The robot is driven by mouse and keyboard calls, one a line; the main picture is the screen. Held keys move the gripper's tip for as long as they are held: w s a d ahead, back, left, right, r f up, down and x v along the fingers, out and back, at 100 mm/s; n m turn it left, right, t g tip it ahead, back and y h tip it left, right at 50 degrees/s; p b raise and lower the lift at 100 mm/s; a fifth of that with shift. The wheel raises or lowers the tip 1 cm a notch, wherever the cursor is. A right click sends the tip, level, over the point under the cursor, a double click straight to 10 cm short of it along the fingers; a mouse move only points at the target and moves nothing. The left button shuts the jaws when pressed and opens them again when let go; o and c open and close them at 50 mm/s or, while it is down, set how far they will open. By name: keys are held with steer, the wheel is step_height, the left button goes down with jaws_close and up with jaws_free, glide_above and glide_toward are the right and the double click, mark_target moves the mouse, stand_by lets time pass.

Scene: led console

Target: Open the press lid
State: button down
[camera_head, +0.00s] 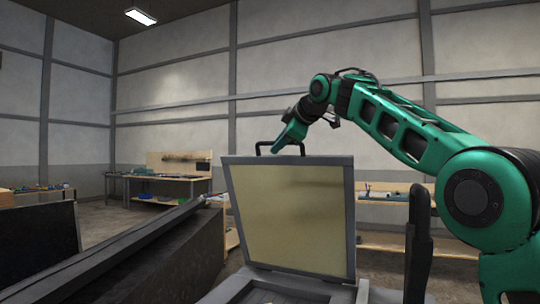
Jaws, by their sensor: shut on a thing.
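The press lid (290,215) is a grey-framed panel with a yellowish inner face. It stands raised, close to upright, above the grey press base (285,286). A black handle (265,146) sticks up from the lid's top edge. My gripper (288,146) is at the lid's top edge, at the handle, reached by my green arm from the right. It is shut on the handle. The fingertips are small here and partly hidden by the lid and the green gripper body.
A dark sloping console (150,255) fills the lower left, with a dark panel (38,240) beside it. A black upright part (418,240) stands right of the lid. Workbenches (165,180) and a wooden shelf (385,208) stand farther back near the walls.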

steer(key=shift+w+d+r, duration=0.1)
steer(key=shift+w+d, duration=0.1)
steer(key=shift+w, duration=0.1)
steer(key=c, duration=1.8)
jaws_free()
steer(key=shift+a, duration=0.1)
steer(key=v, duration=1.1)
